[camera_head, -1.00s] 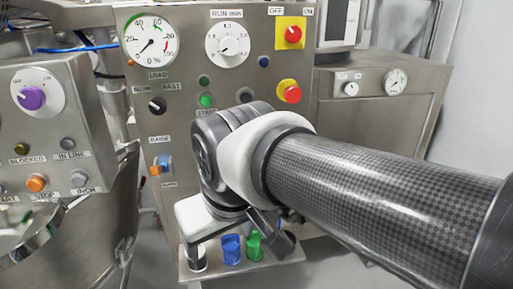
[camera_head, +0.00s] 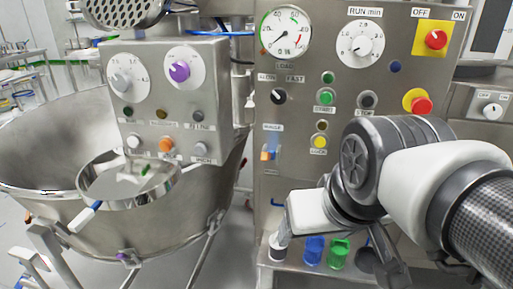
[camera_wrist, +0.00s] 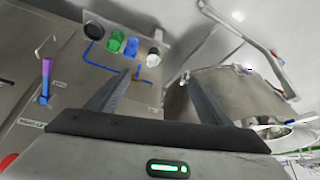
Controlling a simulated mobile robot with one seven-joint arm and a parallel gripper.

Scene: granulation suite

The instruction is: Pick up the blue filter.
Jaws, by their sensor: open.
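The blue filter (camera_head: 314,250) stands upright on a low metal ledge (camera_head: 300,268) at the foot of the control cabinet, between a white-and-black piece (camera_head: 277,248) and a green filter (camera_head: 338,254). In the wrist view the blue filter (camera_wrist: 131,47) shows beyond the fingertips, a little left of the middle. My gripper (camera_wrist: 158,78) is open with nothing between its fingers. The filter is apart from the fingers. In the head view my arm hangs in front of the cabinet just above and right of the filters, and the fingers are mostly hidden.
A black round piece (camera_wrist: 93,33) sits beyond the green filter on the ledge. A large steel bowl (camera_head: 70,220) on legs stands at the left, below a smaller control box (camera_head: 165,100). The cabinet (camera_head: 330,40) rises close behind my arm.

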